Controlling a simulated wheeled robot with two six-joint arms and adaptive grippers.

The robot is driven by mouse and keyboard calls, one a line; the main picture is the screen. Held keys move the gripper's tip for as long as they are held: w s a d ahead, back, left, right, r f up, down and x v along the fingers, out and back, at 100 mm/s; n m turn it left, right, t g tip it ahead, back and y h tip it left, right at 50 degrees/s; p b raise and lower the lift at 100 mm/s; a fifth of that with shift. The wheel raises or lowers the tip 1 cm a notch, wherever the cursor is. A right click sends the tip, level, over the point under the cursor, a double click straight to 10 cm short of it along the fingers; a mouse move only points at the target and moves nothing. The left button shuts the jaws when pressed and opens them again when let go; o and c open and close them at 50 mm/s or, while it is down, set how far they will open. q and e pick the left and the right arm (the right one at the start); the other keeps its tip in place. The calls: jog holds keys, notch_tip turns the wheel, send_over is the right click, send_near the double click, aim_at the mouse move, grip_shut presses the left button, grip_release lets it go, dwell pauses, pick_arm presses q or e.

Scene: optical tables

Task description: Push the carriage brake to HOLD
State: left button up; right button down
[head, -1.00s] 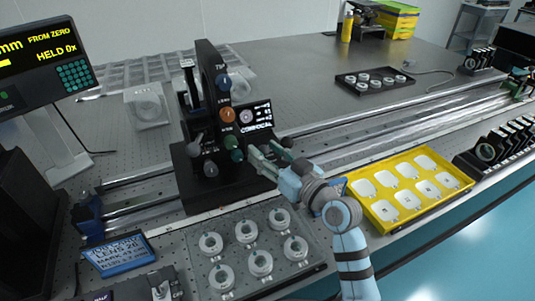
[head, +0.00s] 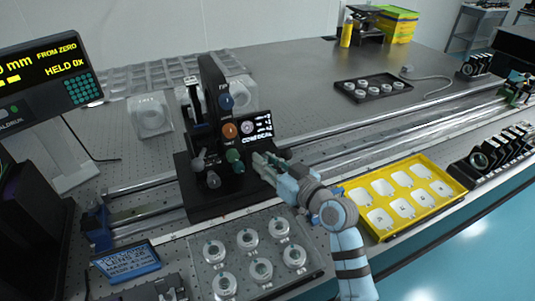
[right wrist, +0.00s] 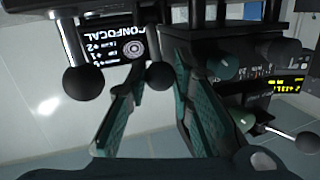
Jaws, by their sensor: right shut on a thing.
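The black carriage (head: 222,192) stands on the rails, with a tall upright plate, blue, orange and green knobs and ball-ended levers. Its small screen (head: 257,131) reads CONFOCAL; this also shows upside down in the right wrist view (right wrist: 118,50). My right gripper (head: 258,160) is at the carriage's right front, beside the green knobs (head: 234,156). In the right wrist view its teal fingers (right wrist: 160,72) close around a black ball-ended lever (right wrist: 160,76). No readable HOLD mark shows, so I cannot tell the brake's position. My left gripper is out of view.
A clear tray of round lens mounts (head: 216,283) lies in front of the carriage. A yellow tray (head: 385,232) is at right. A display (head: 40,70) and blue sign (head: 127,262) stand at left. The rails (head: 345,150) run clear to the right.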

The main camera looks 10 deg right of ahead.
jog(key=g+p, duration=0.1)
jog(key=p, duration=0.2)
jog(key=w+r+g+p, duration=0.1)
jog(key=p, duration=0.2)
jog(key=r+g+h+p, duration=0.1)
jog(key=p, duration=0.3)
jog(key=shift+w+a+r+m, duration=0.15)
jog(key=shift+w+a+m, duration=0.1)
jog(key=shift+m, duration=0.15)
jog(key=w+g+p, duration=0.1)
jog(key=p, duration=0.2)
jog(key=w+g+h+p, duration=0.1)
jog(key=g+p, duration=0.1)
jog(key=p, duration=0.1)
jog(key=shift+a+m, duration=0.1)
jog(key=shift+m, duration=0.2)
jog(key=shift+w+a+f+g+h+p, duration=0.1)
jog(key=shift+w+f+g+h+p, duration=0.2)
jog(key=shift+w+f+g+p, duration=0.35)
jog(key=shift+w+a+m+g+h+b, duration=0.1)
jog(key=shift+w+m+g+h+b, duration=0.1)
jog(key=shift+g, duration=0.5)
jog(key=shift+w+m+g+h+b, duration=0.1)
jog(key=shift+w+g+b, duration=0.1)
jog(key=shift+g, duration=0.45)
jog(key=c, duration=1.4)
grip_release()
jog(key=shift+f, duration=0.15)
jog(key=shift+s, duration=0.15)
